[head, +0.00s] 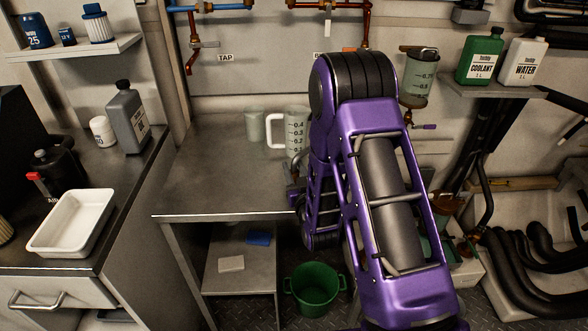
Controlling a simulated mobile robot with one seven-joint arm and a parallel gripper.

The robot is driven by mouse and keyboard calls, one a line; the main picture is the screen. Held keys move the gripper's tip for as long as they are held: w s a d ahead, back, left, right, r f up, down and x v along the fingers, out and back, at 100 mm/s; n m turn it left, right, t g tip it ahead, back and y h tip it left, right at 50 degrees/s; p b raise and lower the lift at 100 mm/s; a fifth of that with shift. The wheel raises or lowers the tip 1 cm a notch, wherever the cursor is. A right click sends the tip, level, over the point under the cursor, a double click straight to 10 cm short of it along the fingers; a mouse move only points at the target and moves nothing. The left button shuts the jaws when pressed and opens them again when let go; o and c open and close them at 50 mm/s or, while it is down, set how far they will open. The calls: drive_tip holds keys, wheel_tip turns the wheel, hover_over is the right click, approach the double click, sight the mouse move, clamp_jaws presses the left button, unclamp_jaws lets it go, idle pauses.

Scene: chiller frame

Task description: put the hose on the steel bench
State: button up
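The steel bench (215,175) stands left of centre in the head view, its top mostly bare. Several thick black hoses (530,262) lie curved at the lower right. I cannot tell which hose is the task's, or whether one is hidden behind my arm. My purple arm rises through the middle and folds down beside the bench's right end. My gripper is not visible, so I cannot see whether it holds anything.
A measuring jug (297,130) and a pale cup (254,127) stand at the bench's back. A green bucket (314,290) is on the floor. A white tray (72,222) sits on the left counter. Coolant (480,58) and water (523,62) bottles stand on the right shelf.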

drive_tip(key=shift+o, duration=0.6)
drive_tip(key=shift+r, duration=0.2)
drive_tip(key=s+d, duration=0.2)
drive_tip(key=s, duration=1)
drive_tip(key=shift+w, duration=0.1)
